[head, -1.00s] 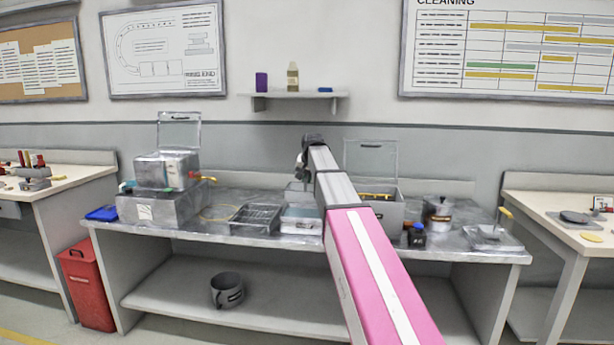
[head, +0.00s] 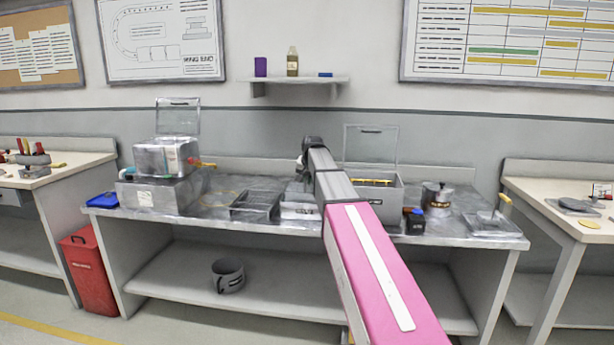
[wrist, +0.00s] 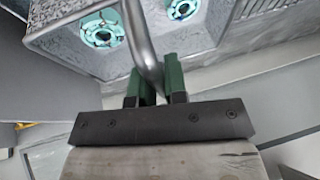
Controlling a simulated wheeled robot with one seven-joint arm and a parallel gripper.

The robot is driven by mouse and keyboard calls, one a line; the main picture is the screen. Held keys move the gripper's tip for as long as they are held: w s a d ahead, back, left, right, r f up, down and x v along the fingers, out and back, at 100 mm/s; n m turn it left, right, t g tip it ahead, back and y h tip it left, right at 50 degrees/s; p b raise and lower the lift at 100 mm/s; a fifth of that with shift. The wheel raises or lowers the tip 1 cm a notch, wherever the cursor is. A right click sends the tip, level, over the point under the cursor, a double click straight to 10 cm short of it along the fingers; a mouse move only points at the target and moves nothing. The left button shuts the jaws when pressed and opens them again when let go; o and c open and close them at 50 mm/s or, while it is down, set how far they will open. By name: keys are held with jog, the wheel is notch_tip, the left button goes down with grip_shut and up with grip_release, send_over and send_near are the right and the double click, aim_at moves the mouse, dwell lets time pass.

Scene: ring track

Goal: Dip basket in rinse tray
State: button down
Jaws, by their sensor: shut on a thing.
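My gripper (wrist: 158,84) is shut on the bent metal handle (wrist: 140,35) of the basket. The basket (wrist: 62,38) shows at the upper left of the wrist view, a grey box with round teal parts inside. In the head view my arm's end is above the back middle of the bench; my arm hides the fingers and most of the basket there. What looks like the rinse tray (head: 299,211), a shallow pale tray, sits below my arm's end, partly hidden by my arm. I cannot tell whether the basket touches it.
A dark wire rack (head: 254,207) stands left of the tray. An open-lidded metal box (head: 378,203) stands right of my arm.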

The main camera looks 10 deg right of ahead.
jog(key=shift+f, duration=2.55)
dwell(2.6)
jog(key=shift+r, duration=4.4)
